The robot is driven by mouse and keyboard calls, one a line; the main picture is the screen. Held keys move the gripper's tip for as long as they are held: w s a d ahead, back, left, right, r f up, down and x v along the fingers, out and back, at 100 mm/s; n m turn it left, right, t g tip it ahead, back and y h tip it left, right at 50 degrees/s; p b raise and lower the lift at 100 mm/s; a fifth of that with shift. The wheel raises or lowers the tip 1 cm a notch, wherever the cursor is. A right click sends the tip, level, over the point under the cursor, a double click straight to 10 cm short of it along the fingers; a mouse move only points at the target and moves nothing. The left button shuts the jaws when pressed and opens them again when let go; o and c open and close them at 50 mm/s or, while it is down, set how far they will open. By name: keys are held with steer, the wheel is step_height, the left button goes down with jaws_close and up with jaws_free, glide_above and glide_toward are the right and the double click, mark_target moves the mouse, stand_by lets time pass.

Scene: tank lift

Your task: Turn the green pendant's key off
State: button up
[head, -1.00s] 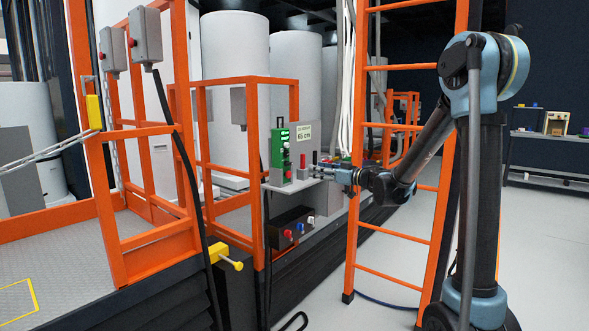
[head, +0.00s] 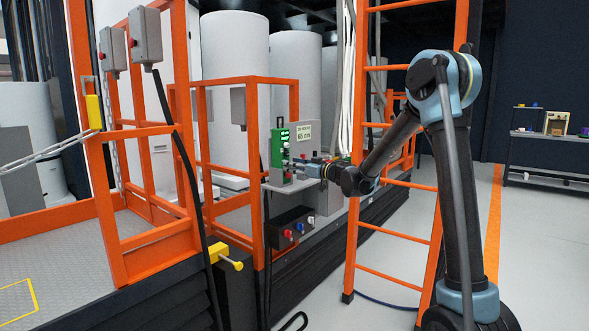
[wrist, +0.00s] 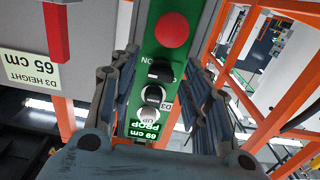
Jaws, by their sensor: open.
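The green pendant (head: 281,147) stands upright on a small grey shelf by the orange frame. My gripper (head: 294,163) is right at the pendant's lower part in the head view. In the wrist view my open gripper (wrist: 162,68) has one finger on each side of the pendant, around the knobs. I cannot tell whether either finger touches.
A dark box with knobs (head: 292,231) is below the shelf. An orange ladder (head: 398,126) stands close to my arm.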

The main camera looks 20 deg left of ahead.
jaws_close()
steer(key=shift+n, duration=1.5)
jaws_free()
steer(key=shift+d, duration=0.1)
steer(key=v, duration=1.2)
steer(key=shift+f, duration=0.15)
